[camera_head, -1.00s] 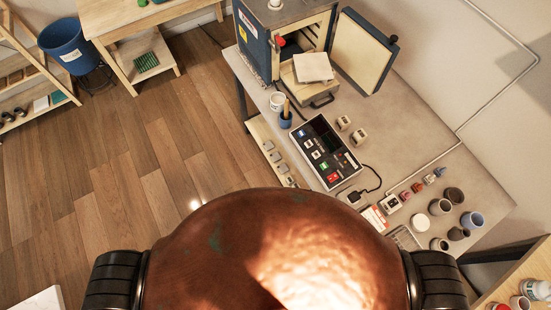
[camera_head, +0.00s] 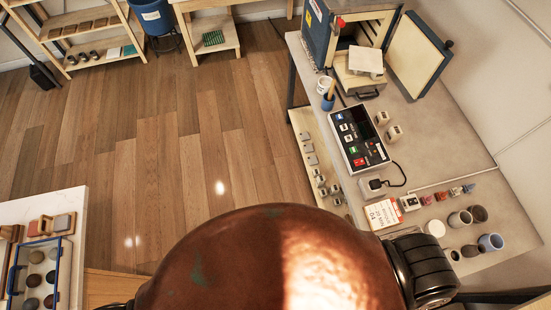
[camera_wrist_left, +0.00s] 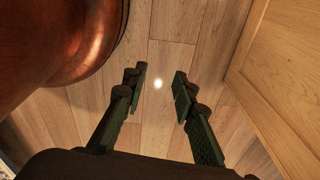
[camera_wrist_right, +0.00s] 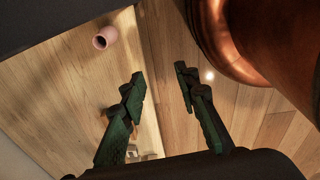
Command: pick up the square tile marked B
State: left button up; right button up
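I cannot make out a square tile marked B in any view. Small grey blocks (camera_head: 308,147) lie in a row on the pale ledge below the kiln table, too small for any letter to be read. My left gripper (camera_wrist_left: 158,78) shows in the left wrist view with its fingers apart and nothing between them, over the wood floor. My right gripper (camera_wrist_right: 161,80) shows in the right wrist view, also open and empty. Neither gripper shows in the head view, where my copper-coloured body covers the bottom middle.
The kiln table (camera_head: 440,125) on the right holds a control box (camera_head: 360,138), an open kiln (camera_head: 318,35) and several cups. A white-topped table (camera_head: 75,200) at lower left holds a blue-edged rack (camera_head: 68,262) of round pieces. The wood floor (camera_head: 190,130) between is clear.

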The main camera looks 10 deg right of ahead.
aim_at(308, 148)
jog(key=u, duration=0.45)
jog(key=k, duration=0.65)
jog(key=u, duration=0.9)
jog(key=i, duration=1.05)
jog(key=z, duration=0.55)
jog(key=i, duration=0.8)
jog(key=z, duration=1.2)
jog(key=i, duration=0.4)
jog(key=z, duration=0.35)
